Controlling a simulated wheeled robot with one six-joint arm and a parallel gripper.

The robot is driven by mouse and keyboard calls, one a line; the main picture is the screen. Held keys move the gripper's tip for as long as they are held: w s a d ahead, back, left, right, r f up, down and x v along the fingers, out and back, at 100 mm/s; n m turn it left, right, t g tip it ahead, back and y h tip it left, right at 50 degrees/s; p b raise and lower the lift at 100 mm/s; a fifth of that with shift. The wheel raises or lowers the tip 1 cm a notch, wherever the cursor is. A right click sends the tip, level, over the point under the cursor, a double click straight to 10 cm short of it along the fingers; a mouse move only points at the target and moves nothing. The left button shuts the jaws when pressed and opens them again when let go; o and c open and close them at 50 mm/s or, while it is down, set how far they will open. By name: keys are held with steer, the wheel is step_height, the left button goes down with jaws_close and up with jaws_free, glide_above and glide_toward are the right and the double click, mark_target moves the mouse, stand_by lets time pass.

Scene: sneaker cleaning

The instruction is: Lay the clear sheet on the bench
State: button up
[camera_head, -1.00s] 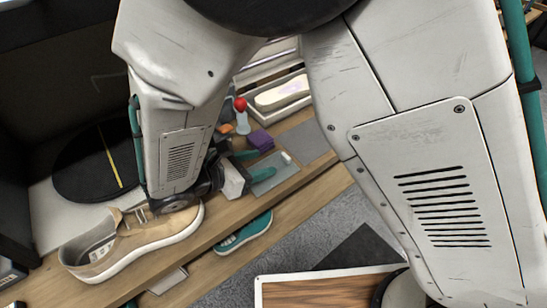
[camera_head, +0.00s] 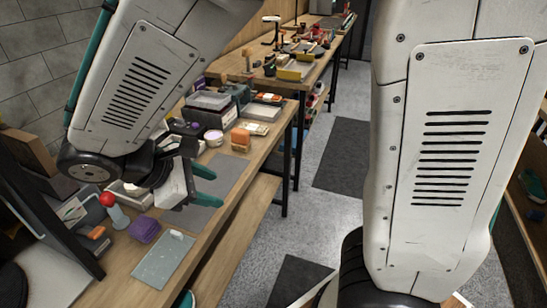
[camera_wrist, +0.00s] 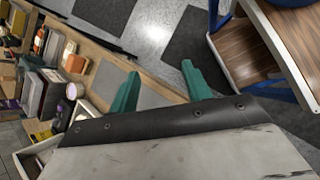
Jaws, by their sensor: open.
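The clear sheet (camera_head: 163,262) lies flat on the wooden bench (camera_head: 208,228), near the front edge at the lower left of the head view. A small white tab (camera_head: 177,234) sits at its far end. My gripper (camera_head: 208,186) has teal fingers, spread and empty. I cannot make out the clear sheet in the wrist view.
A purple block (camera_head: 144,229) and a red-topped bottle (camera_head: 118,212) stand left of the sheet. An orange block (camera_head: 240,139) and boxes stand farther back. The floor aisle (camera_head: 262,250) right of the bench is clear.

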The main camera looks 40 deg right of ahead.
steer(key=s+d+r+m+y, duration=0.3)
steer(key=s+d+m+y, duration=0.1)
steer(key=s+d+m, duration=0.2)
steer(key=s+d+r+m+t+y, duration=0.1)
steer(key=s+d+r+m+y, duration=0.3)
steer(key=s+d+m, duration=0.2)
steer(key=shift+s+d+m, duration=0.15)
steer(key=shift+s+m, duration=0.4)
steer(key=shift+m, duration=0.45)
